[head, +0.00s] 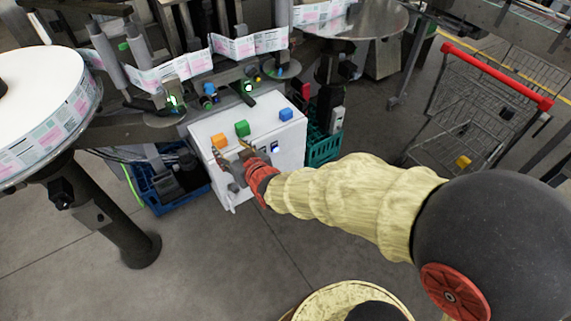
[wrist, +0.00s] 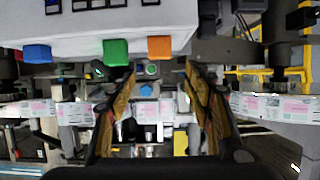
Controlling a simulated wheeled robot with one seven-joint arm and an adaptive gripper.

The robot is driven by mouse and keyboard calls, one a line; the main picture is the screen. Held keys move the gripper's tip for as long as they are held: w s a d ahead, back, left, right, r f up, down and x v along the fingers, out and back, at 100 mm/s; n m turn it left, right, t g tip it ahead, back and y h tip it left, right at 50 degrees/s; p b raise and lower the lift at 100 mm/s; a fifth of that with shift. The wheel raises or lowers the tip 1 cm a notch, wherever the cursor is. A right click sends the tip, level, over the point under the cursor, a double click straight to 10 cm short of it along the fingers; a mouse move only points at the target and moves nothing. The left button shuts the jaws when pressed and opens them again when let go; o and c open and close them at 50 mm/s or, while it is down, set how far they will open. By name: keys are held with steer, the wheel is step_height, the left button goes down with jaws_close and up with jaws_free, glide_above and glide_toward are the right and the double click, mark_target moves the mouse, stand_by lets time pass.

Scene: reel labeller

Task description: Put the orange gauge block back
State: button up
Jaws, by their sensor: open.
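The orange gauge block (head: 219,140) stands on top of the white cabinet (head: 275,165), near its left end. A green block (head: 242,128) and a blue block (head: 286,114) stand to its right on the same top. My gripper (head: 229,152) is open at the near left of the cabinet, close to the orange block. The wrist view is upside down; there the orange block (wrist: 159,47) lies just above the gap between the open fingers (wrist: 160,72), with nothing held. The green block (wrist: 115,50) is beside it, near the left finger. Whether a finger touches a block cannot be told.
The labelling machine with its printed label web (head: 185,68) rises behind the cabinet. A large white reel (head: 35,110) is at the left. A blue crate (head: 165,190) and a green crate (head: 322,147) flank the cabinet. A red-handled cart (head: 490,110) stands right. The front floor is clear.

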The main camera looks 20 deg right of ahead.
steer(key=s+d+r+m+g+h, duration=0.1)
steer(key=s+d+r+g+h, duration=0.15)
steer(key=s+d+r, duration=0.6)
steer(key=s+d+r+m+g, duration=0.1)
steer(key=s+d, duration=0.3)
steer(key=s, duration=0.5)
steer(key=s+d+r+m+g+h, duration=0.1)
steer(key=s+d+g, duration=0.2)
steer(key=s, duration=0.7)
steer(key=shift+d+r+g, duration=0.25)
steer(key=shift+d+g, duration=0.1)
steer(key=shift+d, duration=0.05)
